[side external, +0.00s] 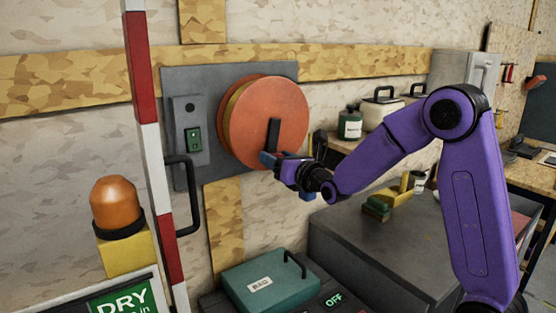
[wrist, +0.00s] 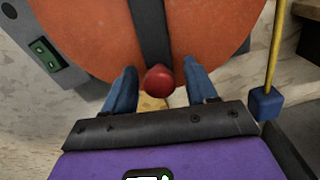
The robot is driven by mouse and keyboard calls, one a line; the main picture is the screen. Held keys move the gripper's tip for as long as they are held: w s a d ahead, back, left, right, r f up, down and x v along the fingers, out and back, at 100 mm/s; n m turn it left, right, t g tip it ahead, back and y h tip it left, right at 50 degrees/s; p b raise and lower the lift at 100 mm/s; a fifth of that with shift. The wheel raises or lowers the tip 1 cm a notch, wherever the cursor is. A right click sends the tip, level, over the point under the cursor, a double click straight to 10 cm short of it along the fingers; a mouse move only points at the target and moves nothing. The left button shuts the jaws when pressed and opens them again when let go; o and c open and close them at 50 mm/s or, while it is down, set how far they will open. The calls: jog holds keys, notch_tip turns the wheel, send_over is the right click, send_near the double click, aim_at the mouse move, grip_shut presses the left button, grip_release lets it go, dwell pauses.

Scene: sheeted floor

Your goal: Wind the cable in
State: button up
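An orange reel (side external: 275,125) is mounted on a grey wall plate, with a yellowish band between its discs. It also fills the top of the wrist view (wrist: 90,35). A dark crank arm (side external: 273,134) crosses its face and ends in a red knob (wrist: 160,80). A yellow cable (wrist: 275,45) hangs at the right in the wrist view, with a blue block (wrist: 266,104) at its lower end. My gripper (wrist: 161,84) has its blue fingers either side of the red knob, with a visible gap on each side. In the side view my gripper (side external: 270,160) is at the crank's lower end.
A grey switch box (side external: 188,130) with a green switch sits left of the reel. A red-and-white post (side external: 150,150) and an orange lamp (side external: 116,205) stand at the front left. A green case (side external: 270,280) lies below; a dark grey cabinet (side external: 370,250) stands under my arm.

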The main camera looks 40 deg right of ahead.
jog(key=s, duration=1.2)
